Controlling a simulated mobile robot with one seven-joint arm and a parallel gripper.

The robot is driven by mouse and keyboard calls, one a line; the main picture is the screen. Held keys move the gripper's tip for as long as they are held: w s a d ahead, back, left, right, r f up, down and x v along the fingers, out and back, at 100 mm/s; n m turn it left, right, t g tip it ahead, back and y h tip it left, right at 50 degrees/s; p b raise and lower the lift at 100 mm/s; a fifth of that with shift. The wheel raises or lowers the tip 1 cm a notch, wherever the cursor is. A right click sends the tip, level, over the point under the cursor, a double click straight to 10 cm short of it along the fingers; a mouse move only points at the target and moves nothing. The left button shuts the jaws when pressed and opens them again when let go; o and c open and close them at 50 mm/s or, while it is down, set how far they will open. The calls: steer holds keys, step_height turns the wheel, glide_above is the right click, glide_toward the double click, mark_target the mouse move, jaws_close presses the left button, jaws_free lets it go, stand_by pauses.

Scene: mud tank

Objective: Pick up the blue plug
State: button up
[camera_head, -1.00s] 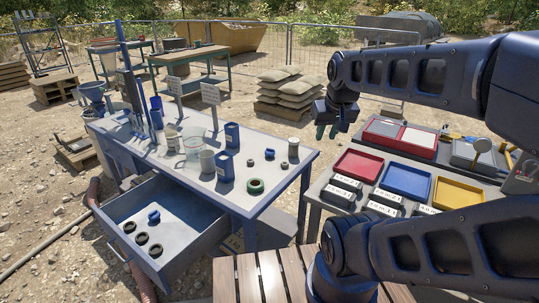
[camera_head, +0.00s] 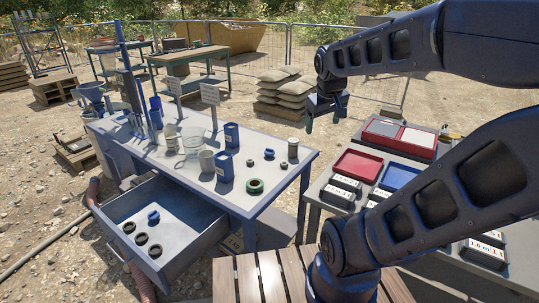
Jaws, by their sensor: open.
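A small blue plug-like piece (camera_head: 153,217) lies in the open drawer (camera_head: 118,208), beside several dark rings. A smaller dark blue piece (camera_head: 269,153) stands on the table top (camera_head: 225,190); I cannot tell for sure which of the two is the blue plug. My gripper (camera_head: 324,114) is open and empty, fingers pointing down. It hangs in the air to the right of the table's far right corner, apart from both blue pieces.
On the table stand blue containers (camera_head: 224,165), beakers, a jar (camera_head: 293,148) and a green-black ring (camera_head: 255,186). At right, a second table holds a red tray (camera_head: 358,164) and a blue tray (camera_head: 398,176). Slatted wood (camera_head: 250,278) lies in front.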

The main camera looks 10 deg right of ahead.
steer(key=w+f+n+h, duration=0.2)
steer(key=w+n, duration=0.5)
steer(key=w, duration=0.7)
steer(key=n+t, duration=0.1)
steer(key=n, duration=1.8)
glide_above(269, 149)
steer(key=s+a, duration=0.2)
steer(key=s, duration=0.2)
step_height(269, 149, down, 29)
steer(key=x, duration=0.5)
steer(key=shift+w, duration=0.1)
steer(key=shift+w+x, duration=0.15)
steer(key=shift+x, duration=1.2)
steer(key=shift+w+x, duration=0.15)
steer(key=shift+x, duration=1.2)
steer(key=shift+r, duration=0.25)
steer(key=c, duration=1)
